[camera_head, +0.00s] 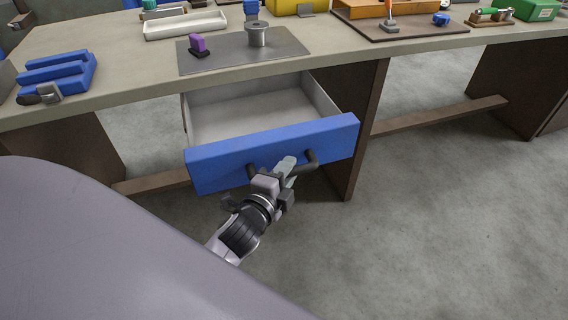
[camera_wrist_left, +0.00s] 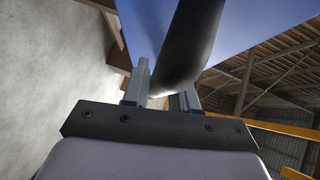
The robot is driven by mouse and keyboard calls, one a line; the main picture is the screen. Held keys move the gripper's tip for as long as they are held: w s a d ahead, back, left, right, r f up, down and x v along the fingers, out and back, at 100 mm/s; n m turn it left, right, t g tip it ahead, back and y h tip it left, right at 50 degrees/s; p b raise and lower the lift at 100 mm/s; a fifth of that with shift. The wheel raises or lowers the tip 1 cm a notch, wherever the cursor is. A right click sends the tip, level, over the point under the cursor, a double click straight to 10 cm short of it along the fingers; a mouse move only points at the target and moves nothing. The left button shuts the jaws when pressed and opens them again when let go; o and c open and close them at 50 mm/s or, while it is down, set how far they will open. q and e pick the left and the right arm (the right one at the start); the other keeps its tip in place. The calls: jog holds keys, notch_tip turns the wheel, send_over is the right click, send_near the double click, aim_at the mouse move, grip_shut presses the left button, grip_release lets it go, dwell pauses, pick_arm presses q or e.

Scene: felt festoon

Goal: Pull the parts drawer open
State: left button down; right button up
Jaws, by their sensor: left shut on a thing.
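The parts drawer (camera_head: 240,152) has a blue front and a pale, empty-looking inside. It stands open below the workbench top. A dark bar handle (camera_head: 312,160) runs across its front. My left gripper (camera_head: 282,172) is at the handle, with its fingers on either side of the bar and shut on it. In the left wrist view the dark handle (camera_wrist_left: 188,45) passes between the two fingers (camera_wrist_left: 163,88), with the blue drawer front (camera_wrist_left: 145,25) behind it. The middle of the handle is partly hidden by the gripper. My right gripper is not in view.
The workbench top (camera_head: 120,60) holds a grey mat (camera_head: 215,60) with a purple block (camera_head: 198,44) and a metal spool (camera_head: 257,34). A blue holder (camera_head: 58,75) sits at the left. A dark leg panel (camera_head: 358,130) stands right of the drawer. Floor in front is clear.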

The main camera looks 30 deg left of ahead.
pick_arm(q)
jog(key=c, duration=1)
grip_release()
jog(key=shift+s+d+r, duration=0.1)
jog(key=shift+s+r, duration=0.05)
jog(key=shift+s, duration=1.05)
jog(key=shift+s+d+r, duration=0.1)
jog(key=shift+s+r, duration=0.1)
jog(key=shift+s, duration=0.95)
jog(key=shift+s+r, duration=0.15)
jog(key=shift+s, duration=1.05)
jog(key=s+d+f+n+g+h+p, duration=0.1)
jog(key=s+n+g+p, duration=0.1)
jog(key=s+n+p, duration=0.1)
jog(key=s+d+f+n+g+h+p, duration=0.1)
jog(key=s+f+n+g+p, duration=0.1)
jog(key=s+n+p, duration=0.2)
jog(key=s+d+f+n+g+h+p, duration=0.1)
jog(key=s+n+g+p, duration=0.1)
jog(key=n, duration=0.4)
jog(key=shift+s+d+f+p, duration=0.1)
jog(key=shift+s+p, duration=0.3)
jog(key=shift+p, duration=0.2)
jog(key=shift+s+d+f+p, duration=0.1)
jog(key=shift+s+p, duration=0.25)
jog(key=shift+p, duration=0.25)
